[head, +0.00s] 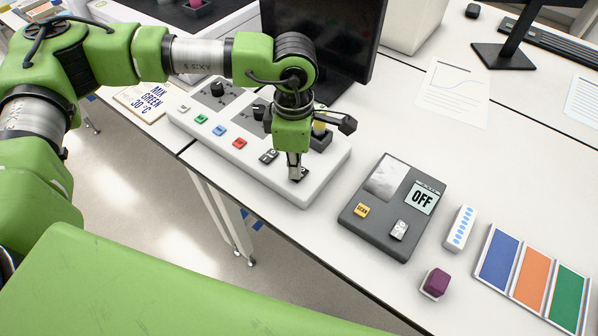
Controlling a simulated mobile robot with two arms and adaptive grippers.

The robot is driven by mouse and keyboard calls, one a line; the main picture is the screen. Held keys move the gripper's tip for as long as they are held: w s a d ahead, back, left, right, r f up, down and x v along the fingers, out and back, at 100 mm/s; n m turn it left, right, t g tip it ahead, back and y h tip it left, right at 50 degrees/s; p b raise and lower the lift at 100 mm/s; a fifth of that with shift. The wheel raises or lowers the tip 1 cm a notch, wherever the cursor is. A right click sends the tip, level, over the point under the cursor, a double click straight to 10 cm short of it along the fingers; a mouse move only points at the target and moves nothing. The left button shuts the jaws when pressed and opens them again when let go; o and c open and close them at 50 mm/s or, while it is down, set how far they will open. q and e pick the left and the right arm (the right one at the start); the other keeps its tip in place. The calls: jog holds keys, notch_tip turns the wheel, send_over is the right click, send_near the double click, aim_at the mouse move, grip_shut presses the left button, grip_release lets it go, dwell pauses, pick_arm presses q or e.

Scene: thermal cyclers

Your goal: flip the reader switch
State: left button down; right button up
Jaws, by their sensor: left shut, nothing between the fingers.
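The reader looks to be the dark grey box (375,235) on the bench, right of the white control panel. It has a display (423,198) reading OFF, a yellow SCAN button (362,210) and a light rocker switch (399,229). My left gripper (297,174) is shut and empty, pointing down at the right end of the white control panel (308,190). Its tips are over or touching a dark rocker switch there, which they partly hide; contact cannot be told. The gripper is left of the grey box, apart from it. My right gripper is not in view.
The panel also carries knobs, coloured buttons and another rocker switch (268,156). A black monitor (340,40) stands behind my left arm. Right of the grey box are a blue-dotted white strip (460,229), a purple block (437,281) and a coloured tray (484,285).

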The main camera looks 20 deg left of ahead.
pick_arm(q)
jog(key=shift+f+b, duration=0.5)
jog(key=shift+r, duration=0.1)
jog(key=shift+r+p, duration=1.25)
jog(key=shift+r, duration=2.2)
jog(key=shift+f, duration=0.1)
